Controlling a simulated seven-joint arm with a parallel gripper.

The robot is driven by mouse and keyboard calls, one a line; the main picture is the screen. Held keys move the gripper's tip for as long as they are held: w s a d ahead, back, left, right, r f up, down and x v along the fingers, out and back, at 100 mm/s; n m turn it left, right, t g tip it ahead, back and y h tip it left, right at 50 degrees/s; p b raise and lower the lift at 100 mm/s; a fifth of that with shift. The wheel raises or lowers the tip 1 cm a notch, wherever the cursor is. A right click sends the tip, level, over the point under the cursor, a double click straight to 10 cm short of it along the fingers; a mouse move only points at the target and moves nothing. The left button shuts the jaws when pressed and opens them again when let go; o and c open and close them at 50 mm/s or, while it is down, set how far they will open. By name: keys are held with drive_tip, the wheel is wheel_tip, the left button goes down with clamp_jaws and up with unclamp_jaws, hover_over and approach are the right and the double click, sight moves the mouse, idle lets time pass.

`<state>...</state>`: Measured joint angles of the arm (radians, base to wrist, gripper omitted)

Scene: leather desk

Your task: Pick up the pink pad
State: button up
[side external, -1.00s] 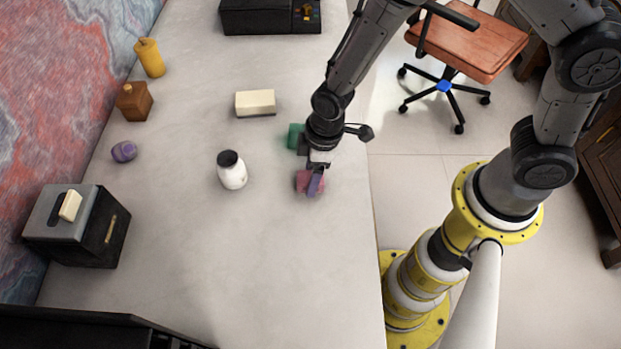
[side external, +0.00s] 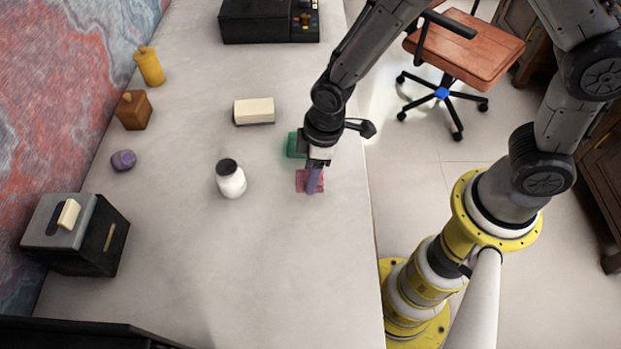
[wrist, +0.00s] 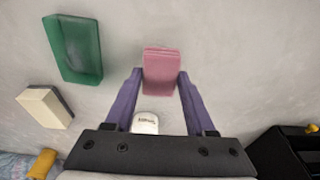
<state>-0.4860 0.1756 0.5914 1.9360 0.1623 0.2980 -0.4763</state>
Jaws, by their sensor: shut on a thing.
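The pink pad (side external: 302,181) is a small block near the right edge of the desk in the side view. It also shows in the wrist view (wrist: 161,70), between the tips of my gripper's purple fingers. My gripper (side external: 315,186) points down at the pad and is shut on it, with one finger on each side in the wrist view (wrist: 160,82). One finger covers part of the pad in the side view. I cannot tell whether the pad is clear of the desk.
A green block (side external: 296,145) stands close behind my gripper. A white jar with a dark lid (side external: 230,181) is to the left, and a cream block (side external: 254,111) lies farther back. A toaster (side external: 75,232) stands far left. The desk (side external: 270,270) in front is clear.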

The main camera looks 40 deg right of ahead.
drive_tip(key=s+d+r, duration=0.7)
drive_tip(key=s+r, duration=0.2)
drive_tip(key=s, duration=0.3)
drive_tip(key=shift+r, duration=0.3)
